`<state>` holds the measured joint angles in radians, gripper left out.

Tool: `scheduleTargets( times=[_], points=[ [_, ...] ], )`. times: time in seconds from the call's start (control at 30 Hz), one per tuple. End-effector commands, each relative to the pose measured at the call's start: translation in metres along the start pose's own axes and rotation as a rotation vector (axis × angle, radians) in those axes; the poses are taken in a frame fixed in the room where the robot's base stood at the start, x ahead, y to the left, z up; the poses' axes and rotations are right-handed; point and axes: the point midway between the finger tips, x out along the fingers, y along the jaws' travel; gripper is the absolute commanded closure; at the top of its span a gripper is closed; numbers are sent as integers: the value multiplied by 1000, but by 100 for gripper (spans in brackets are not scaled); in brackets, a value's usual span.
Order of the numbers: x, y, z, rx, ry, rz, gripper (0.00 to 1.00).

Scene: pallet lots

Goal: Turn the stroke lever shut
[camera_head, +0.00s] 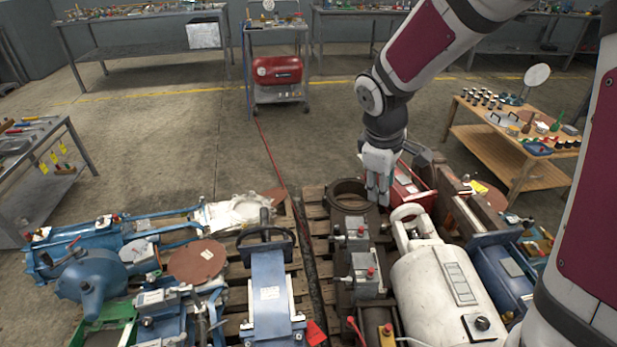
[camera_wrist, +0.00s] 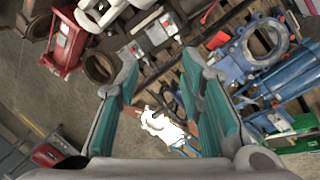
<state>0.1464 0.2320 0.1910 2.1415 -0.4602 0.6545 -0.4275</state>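No part is plainly marked as the stroke lever, and I cannot tell which one it is. A red-tipped lever (camera_head: 357,330) stands at the near edge between the grey valve blocks and the white cylinder; a red handle also shows at the top of the wrist view (camera_wrist: 210,13). Another thin red lever (camera_head: 74,242) is on the blue machine at the left. My gripper (camera_head: 378,197) points down above the pallets, by the dark round flange (camera_head: 350,193). In the wrist view its two teal-padded fingers (camera_wrist: 160,62) are wide apart with nothing held between them.
Grey valve blocks (camera_head: 362,270) and a large white cylinder (camera_head: 438,285) crowd the right pallet. A blue machine (camera_head: 268,290) with a dark hoop and a brown disc (camera_head: 197,260) fill the left one. A wooden table (camera_head: 520,165) stands right. The floor beyond is mostly clear.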

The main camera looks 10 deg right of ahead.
Motion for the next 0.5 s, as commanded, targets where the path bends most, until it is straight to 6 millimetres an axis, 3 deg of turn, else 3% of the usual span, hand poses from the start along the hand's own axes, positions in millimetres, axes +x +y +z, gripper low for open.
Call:
scheduleTargets(
  times=[0.03,0.1,0.27,0.4,0.5],
  points=[
    [39,1,-13,-52,-7,-20,65],
    [80,2,-30,-132,-3,-39,65],
    [178,-5,-64,-305,22,-90,65],
    [260,-23,-88,-439,63,-138,65],
    [306,-37,-101,-512,94,-166,65]
  ],
)
